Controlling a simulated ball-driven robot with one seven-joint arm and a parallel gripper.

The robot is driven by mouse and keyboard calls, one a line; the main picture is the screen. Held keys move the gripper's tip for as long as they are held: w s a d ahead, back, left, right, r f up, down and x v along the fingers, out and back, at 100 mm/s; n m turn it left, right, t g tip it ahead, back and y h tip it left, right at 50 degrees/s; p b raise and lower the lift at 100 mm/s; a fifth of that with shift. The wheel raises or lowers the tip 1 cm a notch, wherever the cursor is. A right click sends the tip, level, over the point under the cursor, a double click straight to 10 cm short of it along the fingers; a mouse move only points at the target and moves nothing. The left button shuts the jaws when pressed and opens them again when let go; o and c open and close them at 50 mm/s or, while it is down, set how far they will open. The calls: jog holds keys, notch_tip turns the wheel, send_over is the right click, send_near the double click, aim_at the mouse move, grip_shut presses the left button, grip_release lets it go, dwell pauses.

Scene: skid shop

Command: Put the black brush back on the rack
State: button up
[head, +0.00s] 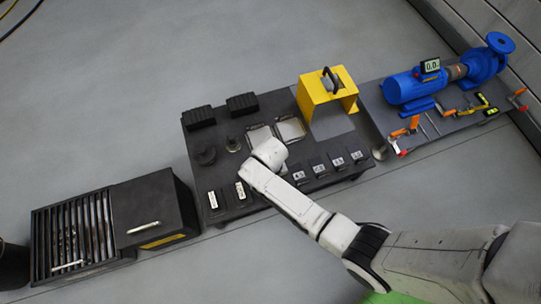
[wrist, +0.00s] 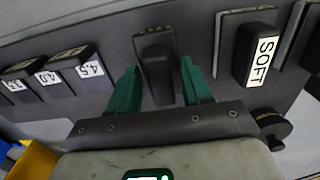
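My gripper (wrist: 160,76) is open, its two green fingers on either side of a dark upright block (wrist: 157,62) with small light dots along its top. A gap shows on both sides of it. It may be the black brush, but I cannot tell for sure. In the head view my arm hides that spot, between the numbered blocks and the labelled blocks on the black bench (head: 222,172). No part is clearly marked as the rack. Two ribbed black blocks (head: 200,116) lie at the bench's back left.
A SOFT block (wrist: 259,50) stands right of my gripper in the wrist view; numbered blocks (wrist: 82,66) stand left. A yellow stand (head: 326,92), a blue pump (head: 411,84) and orange-handled tools are at the right. A slatted black box (head: 70,240) is at the left.

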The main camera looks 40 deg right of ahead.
jog(key=shift+o, duration=0.6)
jog(key=shift+r, duration=0.1)
notch_tip(320, 180, up, 12)
jog(key=p, duration=0.6)
jog(key=s+d+r+n, duration=0.1)
jog(key=s+d+r, duration=0.3)
jog(key=s+r, duration=0.3)
jog(key=s+d+r+n+t, duration=0.1)
jog(key=s+d+r, duration=0.3)
jog(key=s, duration=0.5)
notch_tip(320, 180, up, 3)
jog(key=shift+s+f+n, duration=0.15)
jog(key=shift+s+n, duration=0.05)
jog(key=shift+n, duration=0.4)
notch_tip(320, 180, up, 23)
jog(key=p, duration=2.3)
